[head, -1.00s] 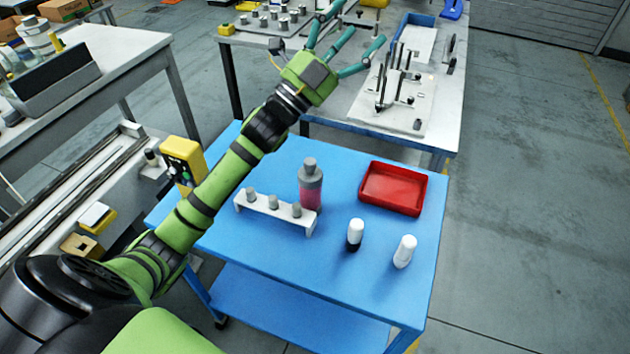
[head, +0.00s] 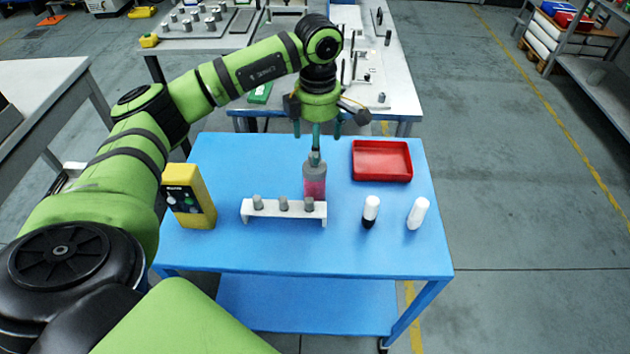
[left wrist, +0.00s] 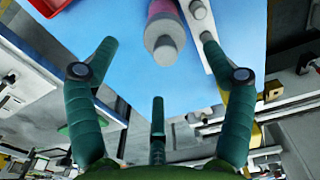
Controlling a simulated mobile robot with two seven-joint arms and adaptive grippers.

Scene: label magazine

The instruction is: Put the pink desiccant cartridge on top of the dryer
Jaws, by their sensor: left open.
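The pink cartridge (head: 315,187) is an upright, see-through cylinder with a grey cap and grey neck. It stands on the blue cart behind a white rack. My left gripper (head: 317,140) is open, with its teal fingers pointing down just above and behind the cap. In the head view one finger overlaps the cap; I cannot tell if they touch. In the left wrist view the grey cap (left wrist: 165,50) lies ahead, between the spread fingers (left wrist: 158,70), which hold nothing. I cannot tell for sure which thing is the dryer; a yellow box with knobs (head: 187,195) stands at the cart's left.
The white rack (head: 270,214) holds grey-capped pieces close in front of the cartridge. A red tray (head: 382,174), a black-and-white bottle (head: 370,211) and a white bottle (head: 417,213) stand to the right. The front of the blue cart top (head: 300,250) is clear.

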